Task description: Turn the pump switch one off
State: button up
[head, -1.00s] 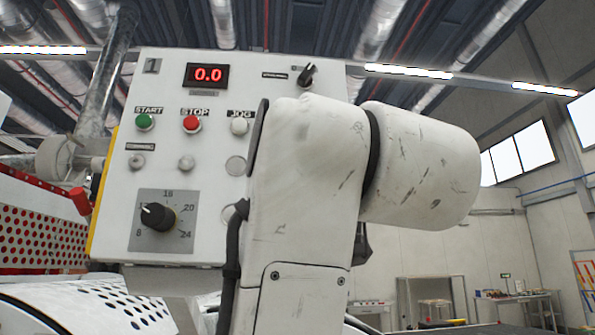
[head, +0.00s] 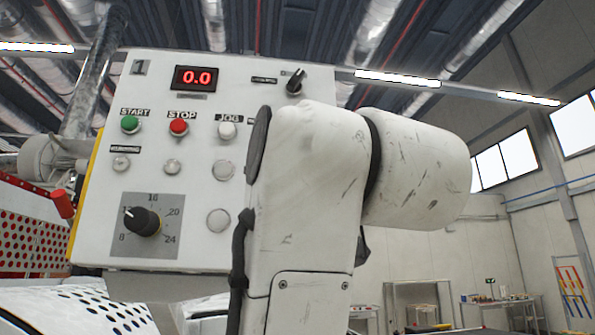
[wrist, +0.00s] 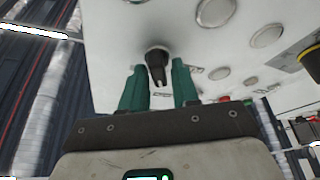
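A black rotary switch (wrist: 157,65) on the white panel shows in the wrist view, its handle pointing toward my gripper. My gripper (wrist: 160,78) has its green fingers on either side of this switch. They look open, with a gap visible at the right finger; contact on the left is unclear. In the head view my arm hides this switch and my gripper. Another black switch (head: 296,81) sits uncovered at the panel's top right, under a small label too small to read. The control panel (head: 100,190) is marked 1.
The panel has a red 0.0 display (head: 196,78), a green START button (head: 130,124), a red STOP button (head: 179,127), a white JOG button (head: 227,131) and a black dial (head: 143,221). A red-handled lever (head: 62,203) stands left of the panel. Tables stand far behind on the right.

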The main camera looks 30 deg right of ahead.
jog(key=shift+o, duration=0.9)
jog(key=b+v, duration=0.3)
jog(key=v, duration=0.8)
jog(key=shift+w, duration=0.1)
